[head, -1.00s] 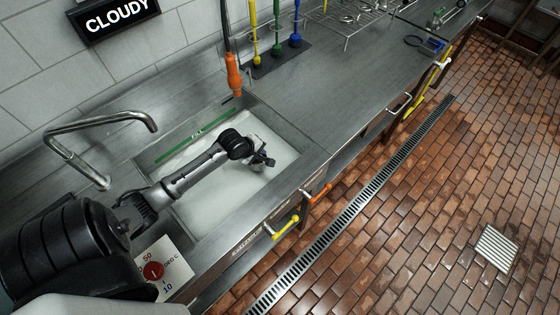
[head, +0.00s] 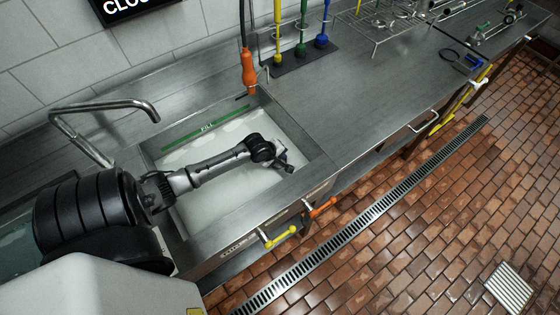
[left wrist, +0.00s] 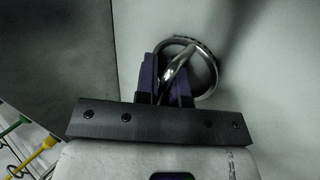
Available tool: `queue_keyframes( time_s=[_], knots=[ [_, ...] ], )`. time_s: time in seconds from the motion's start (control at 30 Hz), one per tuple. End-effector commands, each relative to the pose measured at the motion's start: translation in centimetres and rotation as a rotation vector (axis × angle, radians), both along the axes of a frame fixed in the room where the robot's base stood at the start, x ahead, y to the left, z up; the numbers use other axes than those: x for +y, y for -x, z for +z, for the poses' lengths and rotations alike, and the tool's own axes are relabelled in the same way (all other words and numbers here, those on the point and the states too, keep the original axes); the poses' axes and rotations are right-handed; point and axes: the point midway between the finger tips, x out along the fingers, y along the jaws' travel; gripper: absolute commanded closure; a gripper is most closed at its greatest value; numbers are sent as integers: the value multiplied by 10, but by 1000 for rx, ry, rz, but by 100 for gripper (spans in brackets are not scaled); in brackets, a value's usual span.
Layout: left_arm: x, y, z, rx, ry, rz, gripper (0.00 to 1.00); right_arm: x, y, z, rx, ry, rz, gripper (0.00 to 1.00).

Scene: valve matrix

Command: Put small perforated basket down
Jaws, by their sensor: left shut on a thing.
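My left gripper (head: 284,166) reaches down into the sink basin (head: 215,215), near the basin's right end. In the left wrist view its two purple-padded fingers (left wrist: 166,68) are shut on a shiny curved metal piece, which I take to be part of the small perforated basket (left wrist: 210,70). A round metal rim shows just beyond the fingertips, over a pale surface. The basket's holes and lower body are hidden by the fingers, so I cannot tell whether it touches the basin floor. My right gripper is not in view.
A tap (head: 105,108) arches behind the basin and an orange hose nozzle (head: 249,72) hangs at its back corner. Yellow (head: 280,237) and orange (head: 322,208) valve handles stick out in front. The counter (head: 355,105) right of the basin is mostly clear.

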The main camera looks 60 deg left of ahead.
Motion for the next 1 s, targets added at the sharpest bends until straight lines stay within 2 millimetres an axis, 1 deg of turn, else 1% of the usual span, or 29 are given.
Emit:
queue_keyframes(
  time_s=[0.2, 0.27, 0.67, 0.7, 0.93, 1.0],
  knots=[
    [0, 0, -28, 1, 0, 0, 100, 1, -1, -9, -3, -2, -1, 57],
    [0, 0, -32, 1, -1, 1, 100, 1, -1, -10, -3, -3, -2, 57],
    [0, 0, -35, 0, 1, 1, 100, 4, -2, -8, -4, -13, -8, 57],
    [0, 0, -35, 0, -1, 1, 87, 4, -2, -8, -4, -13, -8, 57],
    [0, 0, -35, 1, -1, 1, 65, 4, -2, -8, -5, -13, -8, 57],
    [0, 0, -35, 1, -1, 1, 65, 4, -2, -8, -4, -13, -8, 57]
  ],
)
